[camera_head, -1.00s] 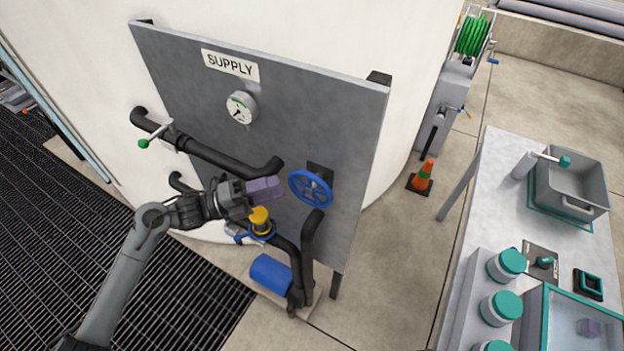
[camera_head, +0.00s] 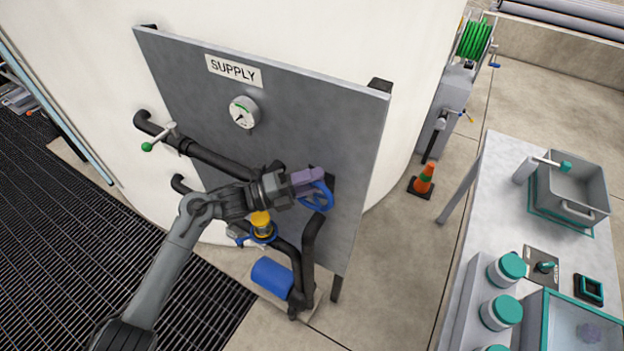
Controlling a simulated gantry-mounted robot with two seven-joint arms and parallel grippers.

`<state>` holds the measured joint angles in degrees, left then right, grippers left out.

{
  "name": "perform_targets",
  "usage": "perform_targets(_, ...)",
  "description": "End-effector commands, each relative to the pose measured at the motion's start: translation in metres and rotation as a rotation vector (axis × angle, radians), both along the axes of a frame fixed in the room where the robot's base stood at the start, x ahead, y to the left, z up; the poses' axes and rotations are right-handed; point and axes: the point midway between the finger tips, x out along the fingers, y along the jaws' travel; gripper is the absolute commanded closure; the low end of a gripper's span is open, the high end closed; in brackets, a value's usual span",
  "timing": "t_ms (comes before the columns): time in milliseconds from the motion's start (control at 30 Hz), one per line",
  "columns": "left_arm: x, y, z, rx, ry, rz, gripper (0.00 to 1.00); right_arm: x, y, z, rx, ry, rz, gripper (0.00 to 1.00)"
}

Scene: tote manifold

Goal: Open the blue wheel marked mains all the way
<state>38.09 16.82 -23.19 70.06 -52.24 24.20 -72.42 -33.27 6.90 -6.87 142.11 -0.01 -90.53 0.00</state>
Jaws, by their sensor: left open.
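The blue wheel (camera_head: 328,197) is mounted on the right side of the grey supply panel (camera_head: 300,115). My left gripper (camera_head: 312,180), with purple fingers, is at the upper left of the wheel and covers part of its rim and hub. The gripper is open. I cannot tell whether its fingers touch or straddle the rim. No mains label is readable on the wheel. My right gripper is out of view.
A dark pipe with a green-tipped lever (camera_head: 148,146) and a round gauge (camera_head: 244,112) are on the panel. A yellow-topped valve (camera_head: 262,222) and blue motor (camera_head: 271,278) sit below. An orange cone (camera_head: 424,179) and a workbench (camera_head: 505,205) stand to the right.

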Motion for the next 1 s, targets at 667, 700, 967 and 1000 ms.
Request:
perform_targets(667, -0.001, 0.000, 0.000, -0.025, 0.009, -0.004, 1.00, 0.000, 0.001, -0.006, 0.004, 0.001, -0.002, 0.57)
perform_targets(700, 0.000, 0.001, -0.001, -0.036, 0.013, -0.005, 1.00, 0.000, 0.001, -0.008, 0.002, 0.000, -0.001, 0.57)
perform_targets(967, 0.002, 0.007, -0.003, -0.169, 0.076, -0.007, 1.00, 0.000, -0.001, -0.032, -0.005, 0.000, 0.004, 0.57)
perform_targets(1000, 0.003, 0.008, -0.002, -0.197, 0.089, -0.007, 1.00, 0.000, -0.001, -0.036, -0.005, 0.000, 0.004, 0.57)
